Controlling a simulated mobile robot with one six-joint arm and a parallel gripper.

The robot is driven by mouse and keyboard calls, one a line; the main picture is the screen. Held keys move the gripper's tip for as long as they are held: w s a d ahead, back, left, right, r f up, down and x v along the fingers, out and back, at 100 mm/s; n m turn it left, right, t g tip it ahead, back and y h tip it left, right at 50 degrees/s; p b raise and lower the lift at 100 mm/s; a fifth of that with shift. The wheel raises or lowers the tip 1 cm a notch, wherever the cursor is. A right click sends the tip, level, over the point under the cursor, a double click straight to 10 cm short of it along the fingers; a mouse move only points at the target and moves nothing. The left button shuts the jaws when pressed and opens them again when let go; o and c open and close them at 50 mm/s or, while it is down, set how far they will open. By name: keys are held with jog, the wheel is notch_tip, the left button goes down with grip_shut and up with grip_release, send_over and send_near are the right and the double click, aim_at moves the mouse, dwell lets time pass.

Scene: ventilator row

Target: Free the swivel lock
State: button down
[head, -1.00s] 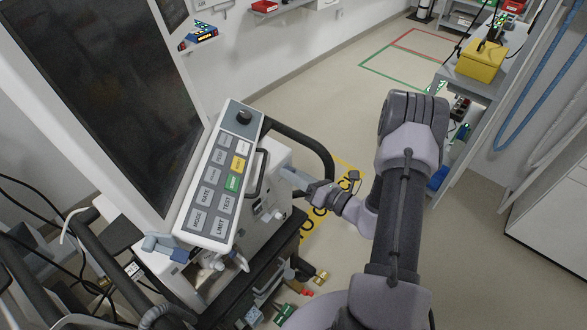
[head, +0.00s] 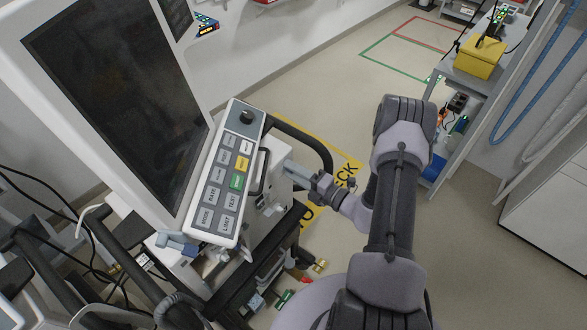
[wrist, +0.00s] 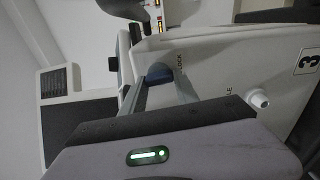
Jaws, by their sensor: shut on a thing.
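The swivel lock is a small blue-grey lever (wrist: 158,75) beside printed lettering that reads LOCK, on the pale side of the ventilator head. In the head view the lever (head: 297,170) sticks out to the right of the button panel. My gripper (head: 313,181) is at its outer end and shut on it. In the wrist view my gripper (wrist: 160,95) fills the lower part, with a green light on its body. The jaws partly hide the lever there. The ventilator's button panel (head: 228,175) and dark screen (head: 120,95) stand to the left.
A black curved handle (head: 315,140) arches just behind my gripper. A white knob (wrist: 258,98) sits beside the lever. A black cart frame (head: 265,265) lies below. Open floor (head: 370,110) extends behind; a yellow box (head: 480,57) stands on a shelf at right.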

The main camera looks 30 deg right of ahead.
jog(key=shift+m, duration=0.6)
jog(key=c, duration=0.9)
grip_release()
jog(key=p+v, duration=0.2)
jog(key=v, duration=1.5)
jog(key=shift+s+p, duration=0.2)
jog(key=shift+p, duration=0.2)
